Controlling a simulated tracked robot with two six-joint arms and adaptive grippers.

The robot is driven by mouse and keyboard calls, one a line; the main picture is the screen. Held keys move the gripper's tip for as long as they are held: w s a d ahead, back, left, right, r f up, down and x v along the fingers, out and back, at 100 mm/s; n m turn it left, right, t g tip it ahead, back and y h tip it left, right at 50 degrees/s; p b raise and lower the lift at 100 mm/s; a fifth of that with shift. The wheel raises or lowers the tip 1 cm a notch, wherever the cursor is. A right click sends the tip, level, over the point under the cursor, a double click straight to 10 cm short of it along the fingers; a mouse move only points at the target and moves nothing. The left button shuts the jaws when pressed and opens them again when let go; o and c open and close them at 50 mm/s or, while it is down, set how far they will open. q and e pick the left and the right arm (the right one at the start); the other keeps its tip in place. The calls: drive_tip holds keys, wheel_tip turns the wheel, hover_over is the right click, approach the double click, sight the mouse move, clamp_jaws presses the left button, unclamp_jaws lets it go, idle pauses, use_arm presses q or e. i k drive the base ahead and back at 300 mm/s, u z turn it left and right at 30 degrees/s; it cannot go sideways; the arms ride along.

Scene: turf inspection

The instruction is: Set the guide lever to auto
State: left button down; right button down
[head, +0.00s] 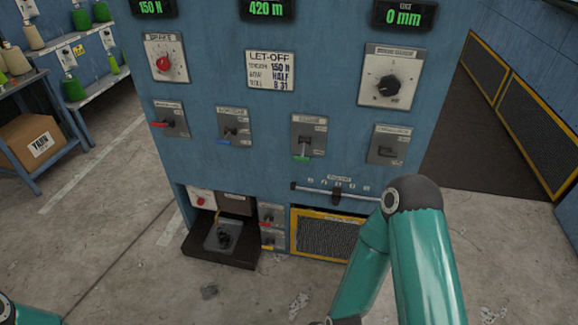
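Several lever switches sit in a row on the blue cabinet front (270,80). A lever with a green handle (303,148) is on a grey plate; its handle points down. Its small label is too blurred to read surely, so I cannot tell whether it is the guide lever. To its left are a blue-handled lever (231,133) and a red-handled lever (166,124), its handle pointing left. To its right is a dark-handled switch (387,150). Neither gripper is in view; my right arm's teal links stand at the lower right.
Above are a red brake knob (164,63), a black dial (387,86) and a let-off card (271,71). A shelf with yarn cones (74,90) stands left.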

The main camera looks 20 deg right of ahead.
sight(305, 141)
drive_tip(key=u, duration=0.1)
drive_tip(key=i, duration=1)
drive_tip(key=z, duration=0.1)
